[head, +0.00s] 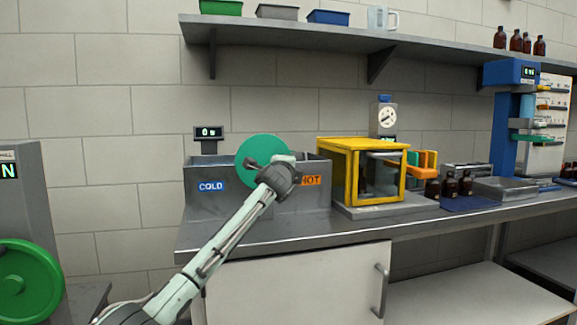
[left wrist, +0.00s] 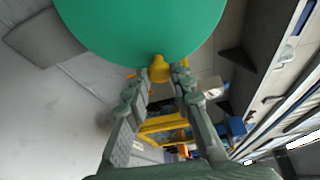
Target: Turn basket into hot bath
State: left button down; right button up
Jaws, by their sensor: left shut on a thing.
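A grey double bath stands on the counter, with a blue COLD label on its left tank (head: 229,204) and an orange HOT label on its right tank (head: 318,203). A round green disc (head: 262,147) is upright in front of the baths, covering part of the divide. My left gripper (head: 262,166) is at the disc. In the left wrist view the disc (left wrist: 140,25) fills the top, and the gripper (left wrist: 161,78) is shut on its yellow knob (left wrist: 159,69). No basket can be made out; the tank insides are hidden. My right gripper is out of view.
A yellow-framed cabinet (head: 350,145) stands just right of the baths. Amber bottles (head: 450,187) and a metal tray (head: 503,189) are farther right. A display (head: 208,132) rises behind COLD. A shelf (head: 330,38) hangs above. A green wheel (head: 22,283) is at far left.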

pick_arm(q)
jog(key=shift+r, duration=0.15)
jog(key=c, duration=1.3)
grip_release()
jog(key=shift+w, duration=0.1)
jog(key=s, duration=0.8)
jog(key=s+a, duration=0.1)
jog(key=s, duration=0.3)
jog(key=shift+r, duration=0.1)
